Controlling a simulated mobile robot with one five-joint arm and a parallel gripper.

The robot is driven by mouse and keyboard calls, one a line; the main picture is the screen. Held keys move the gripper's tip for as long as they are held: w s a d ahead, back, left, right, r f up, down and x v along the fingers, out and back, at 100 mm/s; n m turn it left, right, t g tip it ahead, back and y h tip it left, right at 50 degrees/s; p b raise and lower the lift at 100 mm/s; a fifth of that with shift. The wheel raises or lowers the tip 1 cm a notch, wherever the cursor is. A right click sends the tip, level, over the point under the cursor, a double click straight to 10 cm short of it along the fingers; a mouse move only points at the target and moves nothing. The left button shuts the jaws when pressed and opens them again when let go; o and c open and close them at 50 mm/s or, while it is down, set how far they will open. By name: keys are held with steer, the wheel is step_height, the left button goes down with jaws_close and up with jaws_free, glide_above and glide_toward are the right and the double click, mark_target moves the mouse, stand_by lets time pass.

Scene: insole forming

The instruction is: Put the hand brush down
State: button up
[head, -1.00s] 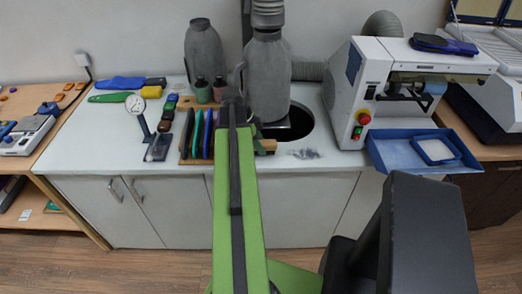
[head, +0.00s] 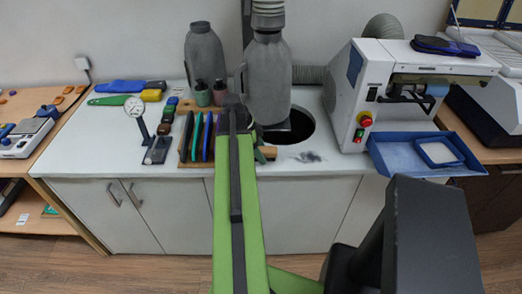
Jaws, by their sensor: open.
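My green arm reaches forward over the white counter (head: 340,163). My gripper (head: 234,102) is at its far end, in front of the grey bottles; the jaws are open, but the fingers are mostly hidden by the arm. A short wooden piece (head: 268,152), possibly the hand brush's handle, lies at the counter's front edge, just right of the arm. The arm hides the rest of it, and I cannot tell whether the gripper touches it.
A rack of dark, green and blue tools (head: 196,137) stands left of the arm. A round hole (head: 298,127) and dark dust (head: 309,157) are to the right. A white machine (head: 350,90) with a blue tray (head: 385,160) stands farther right. Bare counter lies at front left.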

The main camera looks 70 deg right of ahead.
steer(key=shift+r+p, duration=0.3)
steer(key=p+v, duration=1.6)
steer(key=v, duration=0.1)
steer(key=shift+r, duration=0.25)
steer(key=shift+s, duration=0.1)
